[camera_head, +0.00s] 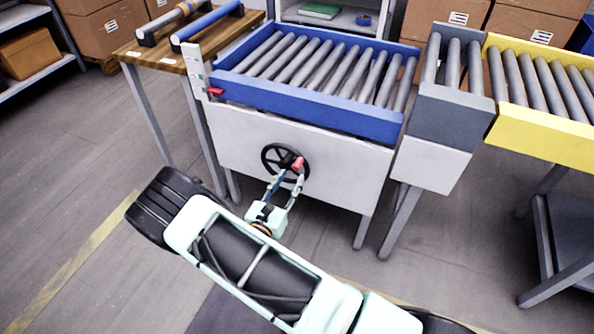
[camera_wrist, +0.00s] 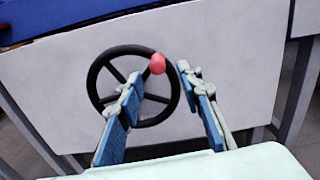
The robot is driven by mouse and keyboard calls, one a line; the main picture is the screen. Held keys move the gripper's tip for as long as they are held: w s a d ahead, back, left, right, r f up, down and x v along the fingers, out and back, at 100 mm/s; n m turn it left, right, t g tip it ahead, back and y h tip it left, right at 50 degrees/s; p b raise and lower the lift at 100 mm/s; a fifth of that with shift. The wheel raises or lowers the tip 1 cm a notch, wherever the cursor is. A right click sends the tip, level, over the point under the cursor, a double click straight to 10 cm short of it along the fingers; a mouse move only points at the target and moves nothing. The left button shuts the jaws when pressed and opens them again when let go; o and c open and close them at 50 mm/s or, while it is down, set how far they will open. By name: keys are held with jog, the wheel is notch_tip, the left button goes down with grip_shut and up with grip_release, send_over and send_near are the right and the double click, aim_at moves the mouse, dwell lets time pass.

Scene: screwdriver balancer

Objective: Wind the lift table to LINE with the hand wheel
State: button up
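The lift table has a blue frame (camera_head: 300,109) with grey rollers on top and a white front panel (camera_head: 340,175). A black spoked hand wheel (camera_head: 266,151) sits on that panel. Its red knob (camera_head: 298,163) is at the wheel's right side; in the wrist view the knob (camera_wrist: 157,63) is at the upper right of the rim. A red pointer (camera_head: 215,91) is beside a pale upright strip (camera_head: 196,72) at the table's left corner; the LINE mark is too small to read. My gripper (camera_head: 286,177) is open before the wheel, its fingertips either side of the knob in the wrist view (camera_wrist: 159,72); contact is unclear.
A grey roller section (camera_head: 446,100) and a yellow roller conveyor (camera_head: 545,139) stand to the right. A wooden bench (camera_head: 165,58) with two bar-shaped tools is at the left. Cartons and shelves stand behind. The floor at the left is mostly clear.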

aim_at(297, 170)
jog(key=shift+b+x, duration=0.5)
jog(key=shift+x, duration=2.25)
grip_shut()
jog(key=shift+d, duration=0.1)
